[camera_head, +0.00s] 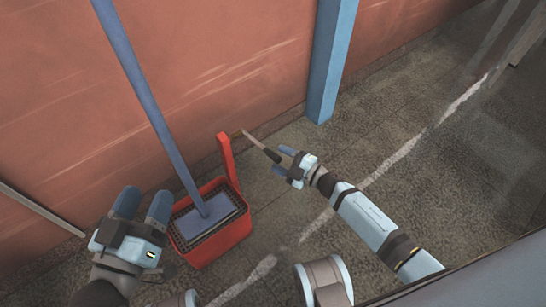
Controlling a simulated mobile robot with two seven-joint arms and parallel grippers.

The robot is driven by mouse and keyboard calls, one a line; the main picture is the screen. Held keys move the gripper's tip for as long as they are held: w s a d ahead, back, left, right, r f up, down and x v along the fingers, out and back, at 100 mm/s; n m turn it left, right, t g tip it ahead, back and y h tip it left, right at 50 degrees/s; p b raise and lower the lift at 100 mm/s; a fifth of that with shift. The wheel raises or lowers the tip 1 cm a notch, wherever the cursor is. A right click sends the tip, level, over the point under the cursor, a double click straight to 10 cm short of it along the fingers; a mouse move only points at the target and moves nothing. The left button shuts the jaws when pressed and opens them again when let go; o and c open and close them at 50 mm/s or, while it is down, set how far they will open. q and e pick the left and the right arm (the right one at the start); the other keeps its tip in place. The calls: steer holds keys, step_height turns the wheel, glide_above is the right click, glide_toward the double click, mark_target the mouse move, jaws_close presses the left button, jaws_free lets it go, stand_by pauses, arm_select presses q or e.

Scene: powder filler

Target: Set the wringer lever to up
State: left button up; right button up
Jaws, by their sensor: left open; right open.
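The red mop bucket (232,232) stands on the floor by the wall, with a dark grille and a blue mop head (205,220) on top. A red upright (227,158) rises from its back. The wringer lever (258,143), a thin pale rod with a dark grip, runs from near the top of the upright toward the right and front. My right gripper (279,162) is open at the lever's grip end, with the fingertips close around it; I cannot tell if they touch. My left gripper (143,205) is open and empty, left of the bucket.
The blue mop handle (150,100) leans up and left from the bucket. An orange wall (220,60) with a blue post (331,60) stands behind. The paved floor on the right, with a worn white line (400,153), is clear.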

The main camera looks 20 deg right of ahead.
mark_target(273, 155)
arm_select(q)
steer(key=shift+f, duration=0.65)
arm_select(e)
steer(key=shift+x, duration=1.55)
